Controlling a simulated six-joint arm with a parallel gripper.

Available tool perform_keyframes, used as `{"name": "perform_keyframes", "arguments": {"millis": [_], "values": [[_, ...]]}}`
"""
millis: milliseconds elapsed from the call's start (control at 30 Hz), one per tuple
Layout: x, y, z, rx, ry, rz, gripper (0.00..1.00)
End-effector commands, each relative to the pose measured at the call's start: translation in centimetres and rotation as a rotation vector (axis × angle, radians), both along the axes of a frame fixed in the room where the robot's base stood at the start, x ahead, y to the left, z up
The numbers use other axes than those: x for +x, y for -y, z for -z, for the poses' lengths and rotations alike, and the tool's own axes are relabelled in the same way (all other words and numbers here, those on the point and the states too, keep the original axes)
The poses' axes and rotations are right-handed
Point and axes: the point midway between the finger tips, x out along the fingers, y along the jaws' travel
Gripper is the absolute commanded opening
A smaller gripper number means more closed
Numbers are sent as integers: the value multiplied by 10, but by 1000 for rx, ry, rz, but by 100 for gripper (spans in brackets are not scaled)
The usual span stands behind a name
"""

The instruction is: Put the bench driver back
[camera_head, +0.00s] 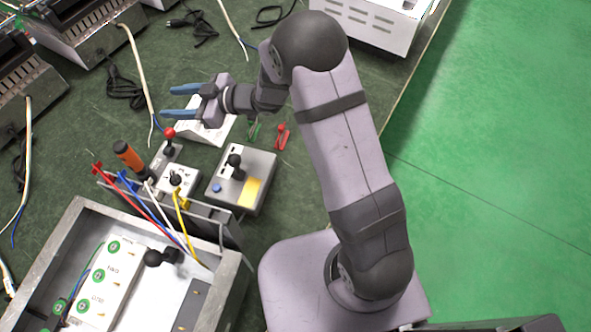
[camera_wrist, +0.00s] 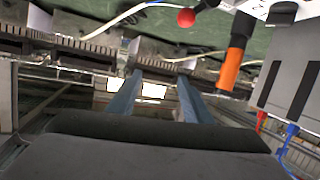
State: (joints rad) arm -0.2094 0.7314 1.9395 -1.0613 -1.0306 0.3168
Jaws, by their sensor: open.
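The bench driver, with an orange and black handle (camera_head: 130,158), stands tilted beside the small switch boxes left of centre in the head view. Its lower end is hidden, so I cannot tell what holds it. Its orange handle also shows in the wrist view (camera_wrist: 231,70), right of my fingers. My gripper (camera_head: 166,102) is open and empty, its blue fingers pointing left, above and apart from the driver in the head picture. In the wrist view my gripper (camera_wrist: 159,77) has a clear gap between its fingers.
A red-knobbed lever (camera_head: 169,132), a small switch box (camera_head: 178,181) and a grey box with a yellow label (camera_head: 250,190) stand close to the driver. Colored leads run to an open metal case (camera_head: 60,235). Bench heaters and loose cables fill the upper left.

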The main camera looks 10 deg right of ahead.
Motion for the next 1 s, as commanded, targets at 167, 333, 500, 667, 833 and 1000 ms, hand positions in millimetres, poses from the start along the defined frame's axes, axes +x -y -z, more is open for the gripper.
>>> {"name": "perform_keyframes", "arguments": {"millis": [167,333,500,667,833,1000], "values": [[33,85,0,-203,-64,329,46],[20,175,9,-376,-216,609,46],[-38,252,21,-515,-444,833,46],[-120,295,30,-600,-708,971,46],[-203,306,35,-641,-972,1029,46],[-255,301,34,-651,-1141,1032,46]]}}
